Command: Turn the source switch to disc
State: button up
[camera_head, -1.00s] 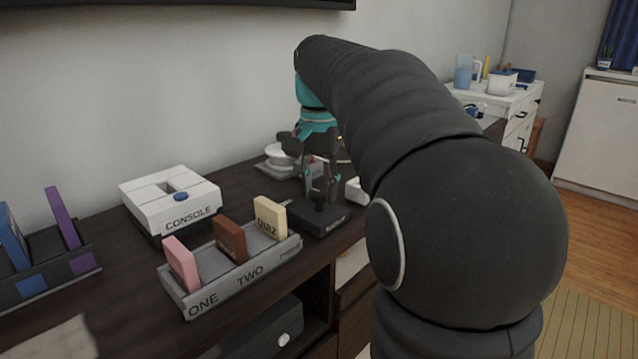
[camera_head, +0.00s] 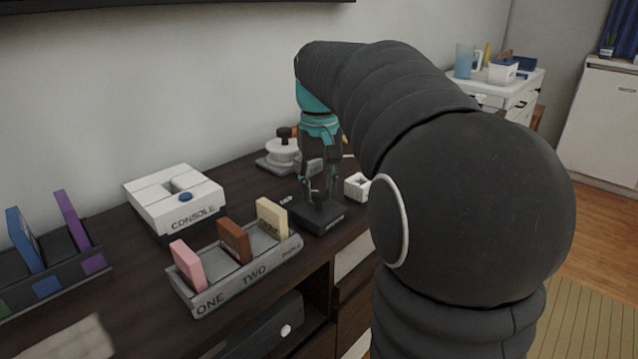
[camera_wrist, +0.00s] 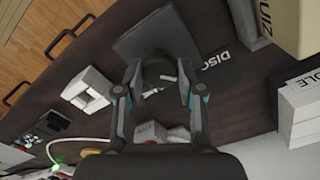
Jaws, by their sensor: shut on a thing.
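The source switch is a dark box with an upright knob. In the head view the box (camera_head: 317,220) stands on the dark cabinet, right of the cartridge rack, and the knob shows between my fingertips. In the wrist view the dark box (camera_wrist: 145,38) is at the upper middle. The white word DISC (camera_wrist: 217,60) lies on the cabinet top beside it. My gripper (camera_head: 318,193) points down over the box. In the wrist view its two fingers (camera_wrist: 160,80) are on either side of the knob, shut on it. The knob's pointing direction is partly hidden.
A rack (camera_head: 240,283) with several cartridges is close on the left. The white console (camera_head: 175,200) is behind it. A white object (camera_head: 357,186) stands right of the switch, and a round white device (camera_head: 283,153) is behind my gripper.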

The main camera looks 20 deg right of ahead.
aim_at(319, 192)
dwell(0.3)
jog(key=o, duration=1.1)
jog(key=shift+o, duration=0.2)
notch_tip(319, 192, up, 12)
dwell(0.4)
